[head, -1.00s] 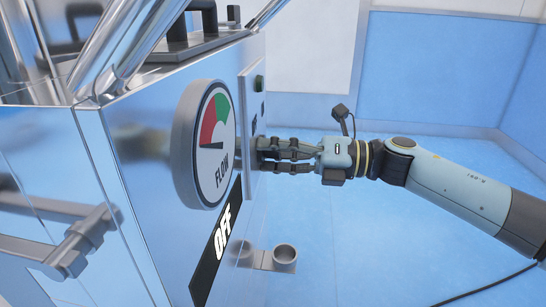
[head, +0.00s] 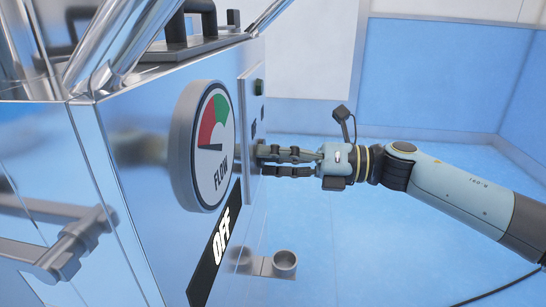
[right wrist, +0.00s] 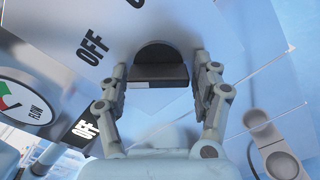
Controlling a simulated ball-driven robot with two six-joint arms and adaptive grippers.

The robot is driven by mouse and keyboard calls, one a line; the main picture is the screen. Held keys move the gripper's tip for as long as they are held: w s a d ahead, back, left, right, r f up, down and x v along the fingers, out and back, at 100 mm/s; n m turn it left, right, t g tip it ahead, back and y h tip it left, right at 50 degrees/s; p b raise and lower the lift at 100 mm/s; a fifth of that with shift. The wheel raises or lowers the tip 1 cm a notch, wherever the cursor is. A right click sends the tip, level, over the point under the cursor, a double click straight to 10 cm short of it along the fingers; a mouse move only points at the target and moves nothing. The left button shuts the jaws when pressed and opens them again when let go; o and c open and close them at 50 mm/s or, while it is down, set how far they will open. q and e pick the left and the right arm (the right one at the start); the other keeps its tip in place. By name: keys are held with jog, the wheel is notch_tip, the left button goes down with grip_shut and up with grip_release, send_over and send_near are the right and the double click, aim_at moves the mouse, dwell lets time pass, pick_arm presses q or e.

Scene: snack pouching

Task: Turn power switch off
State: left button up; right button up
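The power switch (right wrist: 160,76) is a dark knob with a flat raised grip, on a pale panel plate (right wrist: 65,20) marked OFF in the right wrist view. My right gripper (right wrist: 161,80) has one finger on each side of this grip. The fingers are spread, and a narrow gap shows on both sides, so it does not look clamped. In the head view my right gripper (head: 262,161) reaches in from the right with its fingertips at the machine's side panel, and they largely hide the switch. My left gripper is not in view.
The shiny metal machine (head: 140,130) fills the left. Blue floor right of the panel is open.

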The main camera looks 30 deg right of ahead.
jog(key=shift+o, duration=0.6)
jog(key=shift+r, duration=0.1)
jog(key=v, duration=1.2)
